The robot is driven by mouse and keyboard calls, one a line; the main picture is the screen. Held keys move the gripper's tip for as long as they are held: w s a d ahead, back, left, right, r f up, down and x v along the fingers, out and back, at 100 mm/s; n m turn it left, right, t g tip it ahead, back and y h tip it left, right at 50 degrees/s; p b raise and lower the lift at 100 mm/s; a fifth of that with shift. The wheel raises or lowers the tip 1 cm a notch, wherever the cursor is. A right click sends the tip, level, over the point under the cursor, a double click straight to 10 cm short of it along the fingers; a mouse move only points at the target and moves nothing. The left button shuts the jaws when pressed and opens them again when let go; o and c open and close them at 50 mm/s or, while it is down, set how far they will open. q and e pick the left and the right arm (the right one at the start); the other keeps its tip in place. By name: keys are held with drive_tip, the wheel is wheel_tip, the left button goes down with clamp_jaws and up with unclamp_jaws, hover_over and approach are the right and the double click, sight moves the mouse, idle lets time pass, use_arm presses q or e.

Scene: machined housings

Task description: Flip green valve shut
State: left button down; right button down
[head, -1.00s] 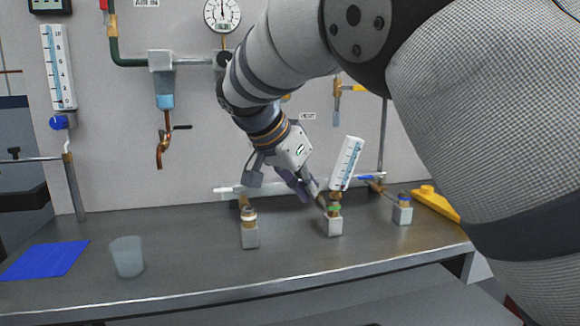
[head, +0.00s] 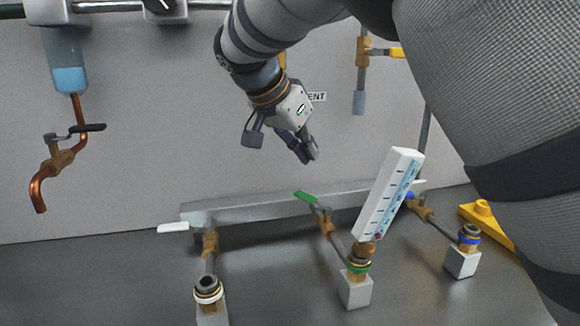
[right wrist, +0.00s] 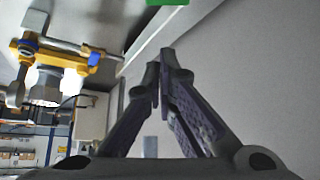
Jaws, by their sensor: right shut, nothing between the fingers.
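The green valve handle (head: 306,197) sits on a brass valve body at the middle of the grey rail (head: 255,208). It points up and left from that body; a pipe runs from the valve down to a white block with a green band (head: 358,266). My right gripper (head: 311,158) is shut and empty, above the handle and apart from it. In the right wrist view my right gripper's fingers (right wrist: 160,62) meet at their tips, and a green piece (right wrist: 167,2) shows at the top edge. My left gripper is not in view.
A white handle (head: 173,228) is on the left valve and a blue one (head: 410,196) on the right valve. A yellow piece (head: 484,213) lies at right. A copper tap (head: 58,160) hangs at left.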

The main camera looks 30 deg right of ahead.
sight(313, 203)
drive_tip(key=f, duration=0.2)
drive_tip(key=d+f, duration=0.1)
drive_tip(key=f, duration=0.1)
drive_tip(key=w+d+f, duration=0.1)
drive_tip(key=f, duration=0.2)
drive_tip(key=shift+d+p, duration=0.25)
drive_tip(key=shift+p, duration=0.05)
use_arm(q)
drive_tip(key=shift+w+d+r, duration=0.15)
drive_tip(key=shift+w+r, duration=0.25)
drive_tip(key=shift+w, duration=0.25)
use_arm(e)
drive_tip(key=shift+a+f, duration=0.1)
drive_tip(key=shift+f, duration=0.15)
